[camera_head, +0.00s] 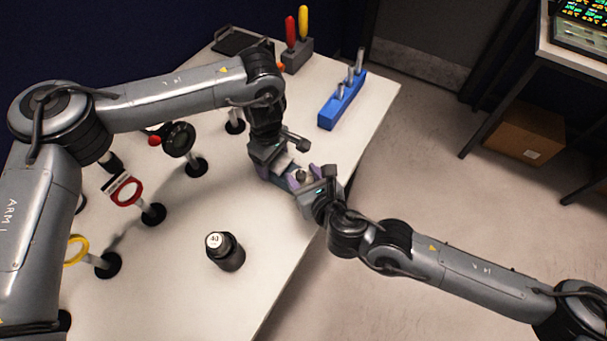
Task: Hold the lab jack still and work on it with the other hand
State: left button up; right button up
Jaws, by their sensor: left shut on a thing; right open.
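The lab jack (286,181) is a small blue-grey piece near the right edge of the white table. It is mostly hidden by both grippers. My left gripper (280,161) points down over its far left side and is shut on it. My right gripper (309,179) comes in from the right, open, with its purple-tinted fingers around a small dark knob (300,175). I cannot tell whether the fingers touch the knob.
A black bottle (225,252) stands on the white table (200,300). Ring and lens stands (150,213) fill the left side. A blue rack (341,103) with metal posts and a grey holder (296,56) with red- and yellow-handled tools stand at the back. The front middle is clear.

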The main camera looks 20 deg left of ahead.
jog(key=shift+a+f, duration=0.1)
jog(key=shift+c, duration=0.3)
jog(key=shift+w, duration=0.1)
grip_shut()
jog(key=shift+m+t+h, duration=0.3)
jog(key=shift+m, duration=0.1)
jog(key=m+t+h, duration=0.1)
jog(key=m+h, duration=0.1)
jog(key=m+t+h, duration=0.1)
jog(key=m+h, duration=0.1)
jog(key=shift+a+h, duration=0.3)
jog(key=shift+a, duration=0.05)
jog(key=m+h, duration=0.3)
jog(key=h, duration=0.1)
jog(key=m+h, duration=0.2)
jog(key=shift+s+a+m+t, duration=0.2)
jog(key=shift+a+m+t, duration=0.1)
jog(key=shift+t, duration=0.1)
jog(key=shift+s+a, duration=0.1)
dwell(0.8)
